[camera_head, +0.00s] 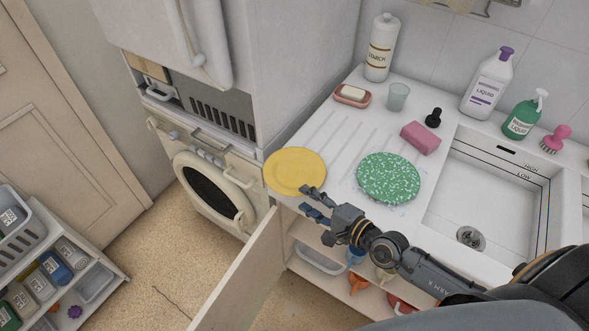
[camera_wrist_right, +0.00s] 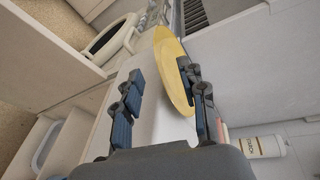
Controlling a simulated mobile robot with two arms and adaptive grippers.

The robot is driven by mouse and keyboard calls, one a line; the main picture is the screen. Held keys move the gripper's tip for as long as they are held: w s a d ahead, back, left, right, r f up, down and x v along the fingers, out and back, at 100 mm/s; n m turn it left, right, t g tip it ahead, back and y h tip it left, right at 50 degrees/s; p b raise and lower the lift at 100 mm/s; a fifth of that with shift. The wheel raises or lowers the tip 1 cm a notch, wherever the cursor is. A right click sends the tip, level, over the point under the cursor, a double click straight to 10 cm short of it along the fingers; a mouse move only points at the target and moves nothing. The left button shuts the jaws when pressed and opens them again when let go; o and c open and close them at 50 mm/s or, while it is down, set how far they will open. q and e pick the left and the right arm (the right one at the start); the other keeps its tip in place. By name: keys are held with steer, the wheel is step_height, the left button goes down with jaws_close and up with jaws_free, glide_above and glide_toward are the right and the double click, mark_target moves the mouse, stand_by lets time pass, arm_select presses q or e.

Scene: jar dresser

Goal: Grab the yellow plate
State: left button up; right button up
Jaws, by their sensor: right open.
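The yellow plate (camera_head: 293,168) lies on the left end of the white counter, and its left part appears to stick out past the edge. My right gripper (camera_head: 306,201) is open at the plate's lower right rim in the head view. One finger overlaps the rim and the other is lower, beside the counter's front edge. In the right wrist view, the plate (camera_wrist_right: 168,62) shows nearly edge-on, close to the right finger of my right gripper (camera_wrist_right: 158,75). I cannot tell whether they touch. My left gripper is not in view.
A green speckled plate (camera_head: 388,178) lies right of the yellow one. A pink sponge (camera_head: 420,138), a cup (camera_head: 397,96), a soap dish (camera_head: 353,96) and bottles stand behind. An open cabinet door (camera_head: 240,272) juts out below the counter. A washing machine (camera_head: 213,185) stands left.

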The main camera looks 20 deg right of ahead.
mark_target(295, 192)
steer(key=x, duration=0.3)
steer(key=shift+w+p, duration=0.4)
steer(key=shift+w+a+f, duration=0.1)
steer(key=shift+w+a, duration=0.2)
steer(key=shift+w, duration=0.15)
steer(key=shift+s, duration=0.1)
steer(key=shift+c, duration=1)
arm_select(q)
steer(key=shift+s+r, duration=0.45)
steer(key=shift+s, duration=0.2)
arm_select(e)
jaws_close()
